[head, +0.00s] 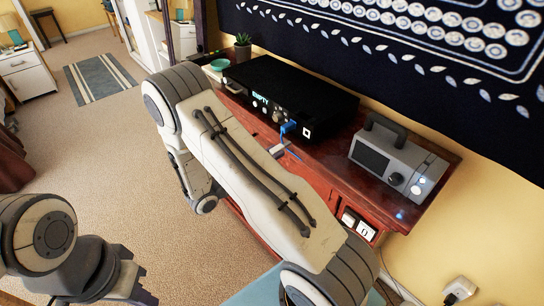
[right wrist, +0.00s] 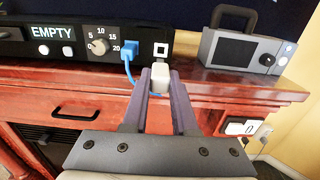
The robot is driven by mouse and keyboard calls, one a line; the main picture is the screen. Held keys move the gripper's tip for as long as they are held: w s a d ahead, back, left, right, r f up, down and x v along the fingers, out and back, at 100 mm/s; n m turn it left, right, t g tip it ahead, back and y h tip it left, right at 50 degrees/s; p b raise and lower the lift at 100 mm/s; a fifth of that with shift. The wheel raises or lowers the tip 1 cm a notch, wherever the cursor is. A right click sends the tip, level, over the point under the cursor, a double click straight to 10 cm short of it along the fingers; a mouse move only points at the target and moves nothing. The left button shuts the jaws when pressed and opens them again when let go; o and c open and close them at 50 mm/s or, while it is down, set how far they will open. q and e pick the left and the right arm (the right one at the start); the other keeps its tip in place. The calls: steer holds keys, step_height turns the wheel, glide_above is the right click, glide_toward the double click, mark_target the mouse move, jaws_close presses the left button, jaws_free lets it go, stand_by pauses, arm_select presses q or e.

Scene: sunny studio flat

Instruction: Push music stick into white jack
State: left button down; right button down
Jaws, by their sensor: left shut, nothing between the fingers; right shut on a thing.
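The music stick (right wrist: 159,80) is a small pale grey-white block. My right gripper (right wrist: 160,92) is shut on it, and its far end points at the black box. The white jack (right wrist: 161,49) is a white-framed square socket at the right end of the box's front. In the right wrist view the stick shows just below the jack, nearly in line with it; the remaining distance is hard to judge. The jack also shows in the head view (head: 307,132), with the stick (head: 278,150) in front and lower. My right arm hides most of that gripper.
The black box (head: 290,88) reads EMPTY. A blue plug and cable (right wrist: 130,52) sit just left of the jack. A grey device with a handle (head: 398,160) stands to the right on the red wooden desk (head: 330,168). A plant (head: 243,46) stands behind.

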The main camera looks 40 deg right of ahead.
mark_target(287, 143)
stand_by(0.3)
steer(key=shift+w+d, duration=0.2)
steer(key=shift+d, duration=2.8)
steer(key=shift+w+d, duration=0.1)
steer(key=shift+d, duration=2)
stand_by(2.2)
steer(key=c, duration=0.6)
jaws_free()
